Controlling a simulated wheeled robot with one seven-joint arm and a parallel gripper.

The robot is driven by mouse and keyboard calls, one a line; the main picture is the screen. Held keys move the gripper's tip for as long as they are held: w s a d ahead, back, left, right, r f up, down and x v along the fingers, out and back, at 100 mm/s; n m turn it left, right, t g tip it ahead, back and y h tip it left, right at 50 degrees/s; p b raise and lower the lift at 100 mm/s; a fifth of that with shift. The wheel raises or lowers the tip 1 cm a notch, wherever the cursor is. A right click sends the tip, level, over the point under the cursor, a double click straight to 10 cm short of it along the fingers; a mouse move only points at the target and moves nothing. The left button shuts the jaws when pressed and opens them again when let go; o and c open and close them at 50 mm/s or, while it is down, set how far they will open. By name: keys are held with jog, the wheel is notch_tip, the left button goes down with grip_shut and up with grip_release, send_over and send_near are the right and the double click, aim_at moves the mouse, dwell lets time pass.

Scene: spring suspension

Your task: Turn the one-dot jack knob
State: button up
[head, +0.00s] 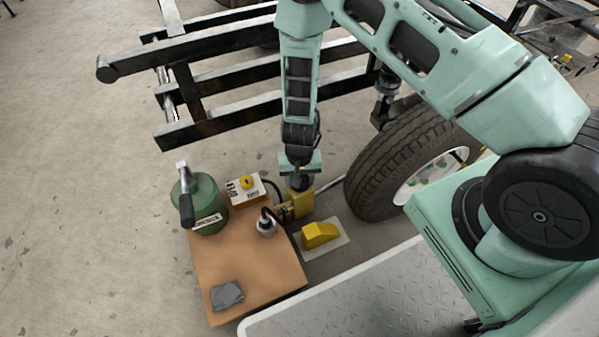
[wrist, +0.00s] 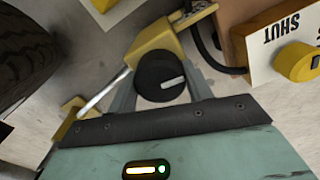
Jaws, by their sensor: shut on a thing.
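A black round knob (wrist: 158,82) with a white pointer bar sits on a yellow jack body (wrist: 155,42) in the wrist view. My gripper (wrist: 160,88) is shut on this knob, with one grey finger on each side of it. No dot mark can be made out, so I cannot tell from the picture whether it is the one-dot knob. In the head view my gripper (head: 299,182) points down onto the yellow jack (head: 301,205), beside the board's right edge, and the knob is hidden there.
A box with a yellow knob (head: 246,182) and a "SHUT" label (wrist: 280,30) stands close by. A yellow wedge (head: 318,234) and a tire (head: 405,160) lie right.

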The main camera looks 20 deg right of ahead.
jog(key=shift+r+m+p, duration=0.1)
jog(key=shift+m+p, duration=1.15)
jog(key=shift+m, duration=0.45)
jog(key=o, duration=1)
notch_tip(320, 180, up, 17)
jog(key=p, duration=0.7)
jog(key=shift+r+p, duration=0.1)
jog(key=shift+p, duration=0.3)
